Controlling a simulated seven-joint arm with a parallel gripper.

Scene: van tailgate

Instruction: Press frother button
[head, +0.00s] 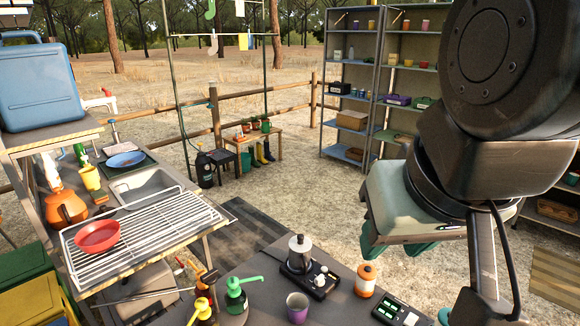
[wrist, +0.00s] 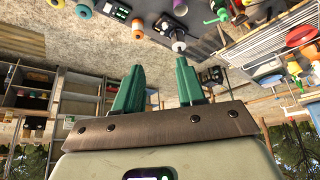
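On the dark table at the front stands a silver pot with a dark top (head: 299,250), on or against a black unit (head: 300,284) with small white parts at its right end. This looks like the frother, but I cannot make out a button for certain. The black unit (wrist: 163,24) and pot also show in the wrist view, beyond the fingertips. My gripper (head: 396,250) hangs above and to the right of the table, well apart from the unit. Its two green fingers are spread and empty in the wrist view (wrist: 158,66).
Near the unit stand an orange-and-white jar (head: 366,280), a purple cup (head: 297,307), a device with a lit display (head: 398,311) and a green pump bottle (head: 236,296). A wire rack (head: 150,240) holding a red bowl (head: 97,236) is at left. Shelves stand behind.

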